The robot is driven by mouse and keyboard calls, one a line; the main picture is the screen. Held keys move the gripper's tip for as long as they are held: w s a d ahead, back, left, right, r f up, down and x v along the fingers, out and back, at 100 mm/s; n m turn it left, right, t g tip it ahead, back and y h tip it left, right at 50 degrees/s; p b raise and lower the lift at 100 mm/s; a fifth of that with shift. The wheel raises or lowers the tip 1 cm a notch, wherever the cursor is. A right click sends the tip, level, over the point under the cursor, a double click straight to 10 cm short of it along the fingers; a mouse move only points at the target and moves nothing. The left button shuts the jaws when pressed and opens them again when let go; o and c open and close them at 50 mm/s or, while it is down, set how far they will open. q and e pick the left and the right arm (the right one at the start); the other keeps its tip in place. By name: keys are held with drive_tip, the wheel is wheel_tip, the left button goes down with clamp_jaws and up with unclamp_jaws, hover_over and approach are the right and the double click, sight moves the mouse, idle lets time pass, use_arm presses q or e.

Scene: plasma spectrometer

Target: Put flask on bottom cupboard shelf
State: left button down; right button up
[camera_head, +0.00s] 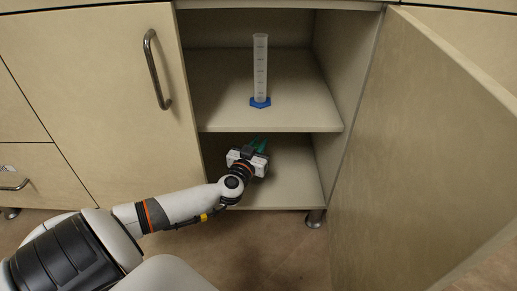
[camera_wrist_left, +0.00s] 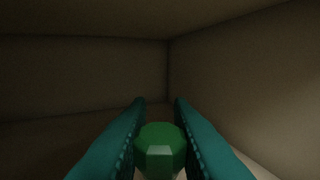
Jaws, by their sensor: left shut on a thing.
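My left gripper (camera_head: 258,145) reaches into the bottom compartment of the open cupboard, above the bottom shelf (camera_head: 295,185). In the left wrist view its two teal fingers (camera_wrist_left: 160,128) are closed around a green faceted stopper or cap (camera_wrist_left: 160,150), which I take to be the top of the flask. The flask's body is mostly hidden below the cap, and I cannot tell whether it touches the shelf. In the head view the gripper and wrist cover the held thing. My right gripper is not in view.
A graduated cylinder (camera_head: 260,70) with a blue base stands on the upper shelf (camera_head: 215,95), above my left gripper. The cupboard's right door (camera_head: 420,150) stands open. The left door (camera_head: 95,90) is shut. The bottom shelf has free room right of the gripper.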

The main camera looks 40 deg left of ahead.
use_arm(q)
drive_tip(key=c, duration=1.3)
unclamp_jaws()
drive_tip(key=shift+r, duration=0.1)
drive_tip(key=p+v, duration=0.7)
drive_tip(key=v, duration=0.5)
